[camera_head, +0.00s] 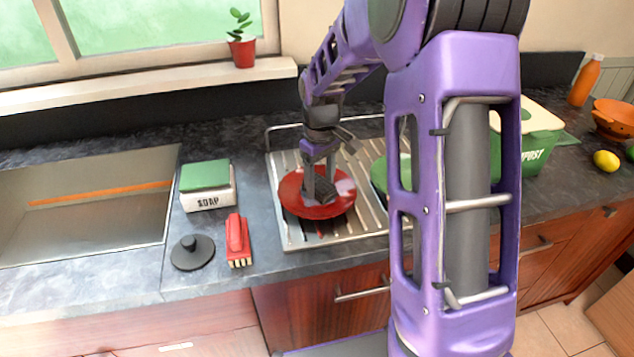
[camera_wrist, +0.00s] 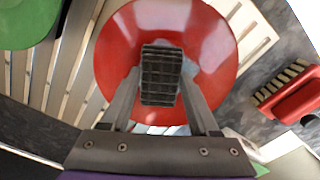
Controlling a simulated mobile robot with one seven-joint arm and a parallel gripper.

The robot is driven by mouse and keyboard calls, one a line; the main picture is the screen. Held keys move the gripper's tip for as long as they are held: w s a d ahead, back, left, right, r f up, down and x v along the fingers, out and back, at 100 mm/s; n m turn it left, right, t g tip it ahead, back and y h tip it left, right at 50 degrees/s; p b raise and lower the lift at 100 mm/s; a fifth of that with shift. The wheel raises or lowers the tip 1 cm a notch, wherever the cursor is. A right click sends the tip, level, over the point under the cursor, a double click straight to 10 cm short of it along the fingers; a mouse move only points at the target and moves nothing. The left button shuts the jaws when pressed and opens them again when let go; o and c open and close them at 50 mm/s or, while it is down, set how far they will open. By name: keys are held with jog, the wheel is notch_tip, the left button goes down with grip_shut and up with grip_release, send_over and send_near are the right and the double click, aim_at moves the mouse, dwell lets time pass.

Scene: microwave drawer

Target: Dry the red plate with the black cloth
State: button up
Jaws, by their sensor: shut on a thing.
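The red plate (camera_head: 292,205) lies on the slatted drying rack (camera_head: 298,238). Pale, shiny patches show on its upper face. In the wrist view the plate (camera_wrist: 118,55) fills the upper middle. My gripper (camera_head: 319,184) points down over the plate. In the wrist view my gripper (camera_wrist: 160,95) has a finger on each side of a dark, ribbed, folded piece, which I take to be the black cloth (camera_wrist: 161,70). The cloth (camera_head: 320,194) is over the plate's middle and seems to touch it; the contact itself is hidden.
A green plate (camera_head: 379,174) is on the rack to the right, partly behind my arm. Left of the rack are a soap box (camera_head: 209,200), a red brush (camera_head: 237,240), a dark lid (camera_head: 192,253) and the sink (camera_head: 80,210). A compost bin (camera_head: 541,150) stands at right.

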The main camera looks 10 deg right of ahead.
jog(key=shift+a, duration=0.1)
jog(key=shift+s+a, duration=0.35)
jog(key=shift+a, duration=0.2)
jog(key=shift+w+d+p, duration=0.35)
jog(key=shift+d, duration=0.3)
jog(key=shift+s+a, duration=0.4)
jog(key=shift+a, duration=0.25)
jog(key=shift+w+d, duration=0.4)
jog(key=shift+d, duration=0.25)
jog(key=shift+s+a, duration=0.15)
jog(key=shift+a, duration=0.15)
dwell(0.4)
jog(key=shift+r, duration=3.55)
jog(key=shift+s, duration=0.1)
